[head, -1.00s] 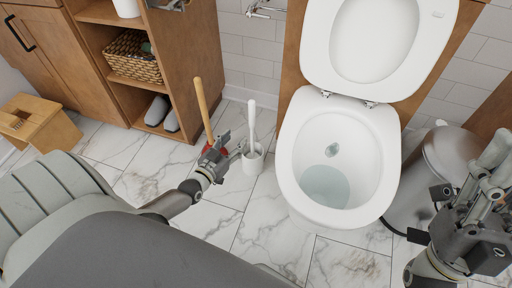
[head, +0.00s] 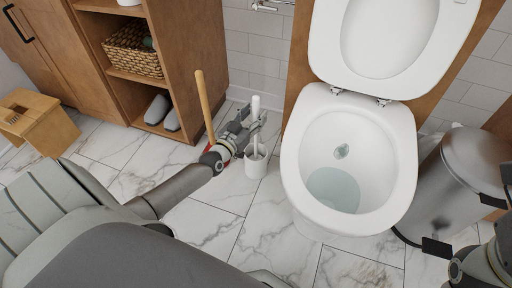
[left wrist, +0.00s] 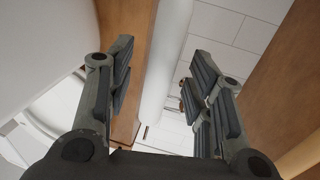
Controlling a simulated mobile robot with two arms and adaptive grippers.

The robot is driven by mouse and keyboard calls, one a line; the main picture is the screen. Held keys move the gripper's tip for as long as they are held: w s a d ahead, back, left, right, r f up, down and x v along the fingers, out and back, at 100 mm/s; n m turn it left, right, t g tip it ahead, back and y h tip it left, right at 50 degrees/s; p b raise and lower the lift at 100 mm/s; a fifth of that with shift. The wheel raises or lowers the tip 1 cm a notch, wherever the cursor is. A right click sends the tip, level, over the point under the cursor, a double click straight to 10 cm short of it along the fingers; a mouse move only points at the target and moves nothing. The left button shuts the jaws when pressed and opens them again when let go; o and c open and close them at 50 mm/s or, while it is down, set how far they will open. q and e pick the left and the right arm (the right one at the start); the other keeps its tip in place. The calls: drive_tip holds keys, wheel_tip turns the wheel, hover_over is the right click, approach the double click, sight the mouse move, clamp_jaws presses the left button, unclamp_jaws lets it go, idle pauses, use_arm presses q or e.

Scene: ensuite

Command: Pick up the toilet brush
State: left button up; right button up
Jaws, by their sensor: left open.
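The white toilet brush stands upright in its white holder (head: 256,164) on the floor, left of the toilet. Its white handle (head: 255,107) rises beside my left gripper (head: 252,117). In the left wrist view the brush handle (left wrist: 168,60) runs between the two open fingers of my left gripper (left wrist: 162,85), nearer the left finger, with gaps on both sides. My right arm shows at the lower right edge of the head view; its fingertips are not clearly visible.
A plunger with a wooden handle (head: 204,105) stands just left of the brush. The toilet (head: 320,225) with its lid up is close on the right. A metal bin (head: 450,185) stands further right. A wooden cabinet (head: 190,60) and a stool (head: 40,125) are on the left.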

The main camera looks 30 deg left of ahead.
use_arm(q)
drive_tip(key=shift+w, duration=1)
clamp_jaws()
drive_tip(key=shift+r, duration=0.2)
